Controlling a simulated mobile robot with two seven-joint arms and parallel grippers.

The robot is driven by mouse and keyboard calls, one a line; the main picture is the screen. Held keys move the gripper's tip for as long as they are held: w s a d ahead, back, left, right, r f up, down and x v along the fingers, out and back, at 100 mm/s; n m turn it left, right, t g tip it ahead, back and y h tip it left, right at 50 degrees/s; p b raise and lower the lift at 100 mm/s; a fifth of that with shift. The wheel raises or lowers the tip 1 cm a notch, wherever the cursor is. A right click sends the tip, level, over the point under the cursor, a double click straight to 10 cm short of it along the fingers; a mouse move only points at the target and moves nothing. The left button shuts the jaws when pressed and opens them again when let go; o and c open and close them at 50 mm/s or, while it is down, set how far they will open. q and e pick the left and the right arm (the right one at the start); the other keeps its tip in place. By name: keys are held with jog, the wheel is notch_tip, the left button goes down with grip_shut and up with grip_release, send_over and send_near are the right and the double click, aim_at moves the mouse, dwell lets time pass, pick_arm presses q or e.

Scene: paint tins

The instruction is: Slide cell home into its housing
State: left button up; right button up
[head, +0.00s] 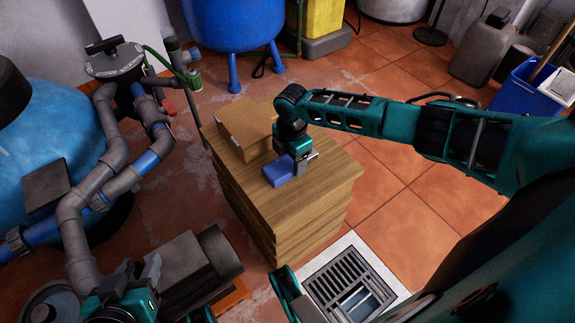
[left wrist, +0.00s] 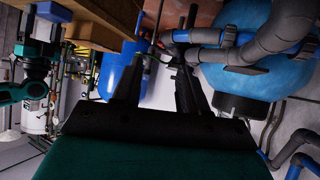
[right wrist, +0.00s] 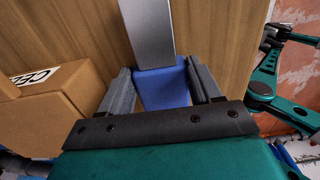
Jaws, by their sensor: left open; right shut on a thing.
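My right gripper (head: 300,157) is over the wooden stack and shut on a blue block (head: 279,171), apparently the cell. In the right wrist view, the blue block (right wrist: 162,88) is between the two fingers, with a grey face or part adjoining it above. A tan box (head: 246,128), apparently the housing, stands on the stack behind and left of the block. The right wrist view shows this box (right wrist: 52,105) at left with a partly cut-off "CE…" label. Its opening is not clear. My left gripper (head: 138,272) is open and empty at the lower left, away from both.
The wooden stack (head: 325,180) has bare top to the right of the block. Grey pipes (head: 75,215) and a blue tank (head: 40,140) crowd the left. A floor drain (head: 352,283) lies in front of the stack. Tiled floor is open to the right.

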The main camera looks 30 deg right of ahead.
aim_at(291, 161)
pick_arm(q)
jog(key=shift+r, duration=0.1)
pick_arm(e)
jog(key=shift+r, duration=0.15)
jog(key=shift+c, duration=0.3)
jog(key=shift+r, duration=0.25)
pick_arm(q)
jog(key=shift+s+a+r+p, duration=0.2)
jog(key=shift+r+p, duration=0.55)
jog(key=shift+p, duration=0.5)
jog(key=shift+s+a+r+p, duration=0.1)
jog(key=shift+a+r+p, duration=0.25)
jog(key=shift+r+p, duration=0.65)
jog(key=shift+s+a+r+p, duration=0.1)
jog(key=shift+a+r+p, duration=0.25)
jog(key=shift+p, duration=1.2)
pick_arm(e)
notch_tip(291, 161, up, 19)
jog(key=shift+r, duration=0.15)
pick_arm(q)
jog(key=shift+d+r, duration=0.1)
pick_arm(e)
jog(key=o, duration=0.7)
jog(key=shift+c, duration=0.2)
jog(key=c, duration=0.4)
pick_arm(q)
jog(key=shift+w+d+r, duration=0.1)
jog(key=shift+d, duration=0.05)
pick_arm(e)
jog(key=shift+o, duration=0.2)
